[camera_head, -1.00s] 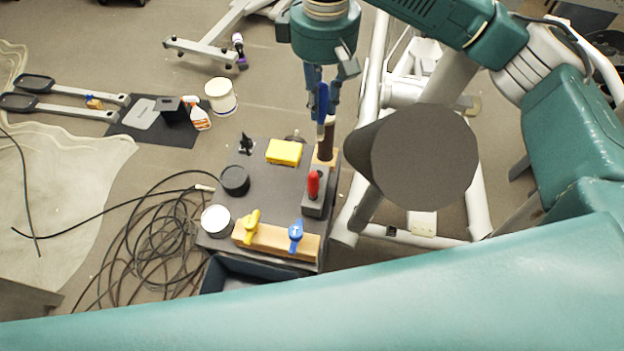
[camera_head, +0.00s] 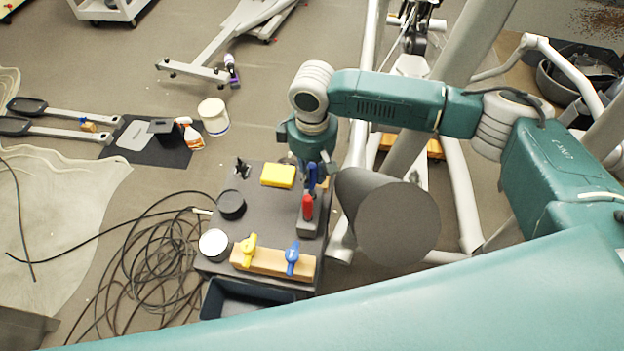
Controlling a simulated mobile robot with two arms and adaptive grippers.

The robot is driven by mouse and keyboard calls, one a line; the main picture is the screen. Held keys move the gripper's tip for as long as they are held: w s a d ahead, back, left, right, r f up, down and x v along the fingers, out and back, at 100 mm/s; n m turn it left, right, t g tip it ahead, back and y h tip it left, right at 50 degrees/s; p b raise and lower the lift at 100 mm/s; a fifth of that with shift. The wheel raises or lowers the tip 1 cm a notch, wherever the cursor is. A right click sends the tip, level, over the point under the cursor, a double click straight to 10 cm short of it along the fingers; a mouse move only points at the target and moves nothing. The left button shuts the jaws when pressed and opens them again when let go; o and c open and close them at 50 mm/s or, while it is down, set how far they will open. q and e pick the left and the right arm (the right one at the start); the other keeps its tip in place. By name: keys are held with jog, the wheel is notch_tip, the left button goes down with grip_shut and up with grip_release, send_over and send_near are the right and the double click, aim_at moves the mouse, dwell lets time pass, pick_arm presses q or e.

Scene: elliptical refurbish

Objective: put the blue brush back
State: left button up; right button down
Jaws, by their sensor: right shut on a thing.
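My right gripper (camera_head: 312,172) points down over the far right corner of the grey cart top (camera_head: 265,208). It is shut on the blue brush (camera_head: 311,178), which shows as a narrow blue piece between the fingers. The brush's lower end is hidden behind the red-handled tool (camera_head: 307,207), so I cannot tell whether it touches anything. The red-handled tool stands upright in a grey block (camera_head: 308,229) close in front of the brush. My left gripper is not in view.
The cart also bears a yellow sponge (camera_head: 278,176), a black round pot (camera_head: 231,204), a white-topped can (camera_head: 214,243) and a wooden bar (camera_head: 270,262) with yellow and blue valve handles. A large grey cylinder (camera_head: 398,222) stands right of the cart. Cables (camera_head: 160,260) lie left.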

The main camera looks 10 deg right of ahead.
aim_at(313, 165)
notch_tip(313, 165, down, 3)
jog(key=shift+s+p, duration=0.1)
jog(key=shift+p, duration=0.95)
jog(key=shift+f, duration=0.2)
jog(key=shift+f, duration=0.1)
jog(key=c, duration=1.6)
grip_release()
jog(key=shift+f+b, duration=0.1)
jog(key=shift+b, duration=0.35)
notch_tip(313, 165, up, 4)
jog(key=b, duration=0.3)
jog(key=shift+r, duration=0.25)
notch_tip(313, 165, up, 6)
jog(key=shift+d+r+b, duration=0.1)
jog(key=shift+r+b, duration=0.1)
jog(key=shift+b, duration=0.35)
